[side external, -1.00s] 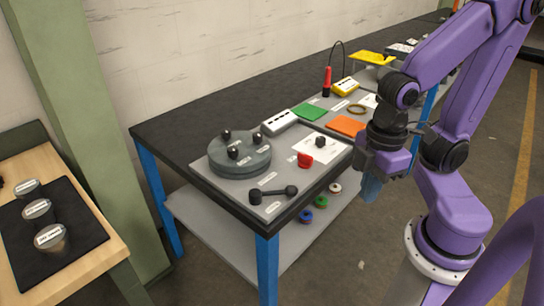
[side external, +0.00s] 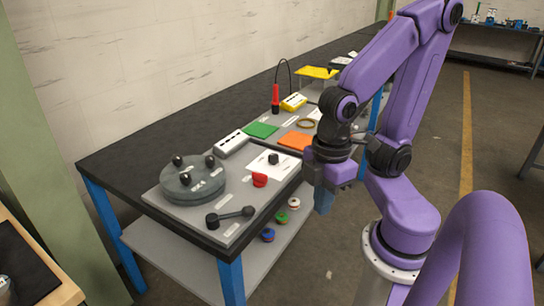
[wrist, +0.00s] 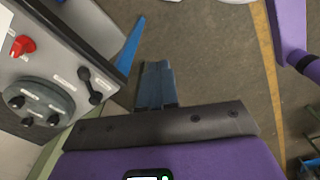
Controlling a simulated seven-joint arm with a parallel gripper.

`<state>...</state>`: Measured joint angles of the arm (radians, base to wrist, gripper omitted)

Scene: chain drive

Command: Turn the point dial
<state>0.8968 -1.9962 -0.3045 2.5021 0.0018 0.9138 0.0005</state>
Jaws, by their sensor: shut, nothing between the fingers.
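A small black knob (side external: 273,158) stands on a white card (side external: 284,168) at the back right of the grey panel (side external: 232,232); it looks like the point dial, but I cannot read its label. A red knob (side external: 260,180) sits just in front of it and shows in the wrist view (wrist: 22,46). My gripper (side external: 324,205) hangs beyond the panel's right edge, over the floor, apart from every knob. Its blue fingers (wrist: 155,68) are together and empty in the wrist view.
A grey round disc (side external: 193,190) with black knobs and a black lever (side external: 230,217) share the panel. Coloured spools (side external: 281,216) sit on the lower shelf.

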